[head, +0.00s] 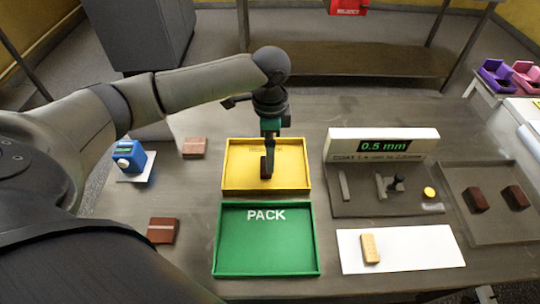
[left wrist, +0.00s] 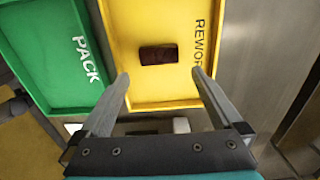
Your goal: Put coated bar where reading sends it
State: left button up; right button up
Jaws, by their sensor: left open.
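A dark brown coated bar (left wrist: 158,54) lies in the yellow REWORK tray (left wrist: 145,95), seen in the left wrist view. My left gripper (left wrist: 162,78) is open, its fingers apart and empty, with the bar beyond the fingertips. In the head view my left gripper (head: 267,165) is over the yellow tray (head: 235,182) and mostly hides the bar. The green PACK tray (head: 265,250) is empty, in front of the yellow one. A gauge display (head: 384,146) reads 0.5 mm, with a coat range in small print below. My right gripper cannot be made out.
A blue device (head: 129,157) stands at the left, with wrapped brown bars (head: 194,148) (head: 162,231) nearby. A tan bar (head: 370,248) lies on a white mat (head: 425,250). Two dark bars (head: 477,200) (head: 515,197) sit in a grey tray (head: 500,228). A red reject bin (head: 347,7) is beyond.

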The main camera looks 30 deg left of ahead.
pick_arm(q)
notch_tip(320, 180, up, 7)
jog(key=p, duration=0.1)
dwell(0.7)
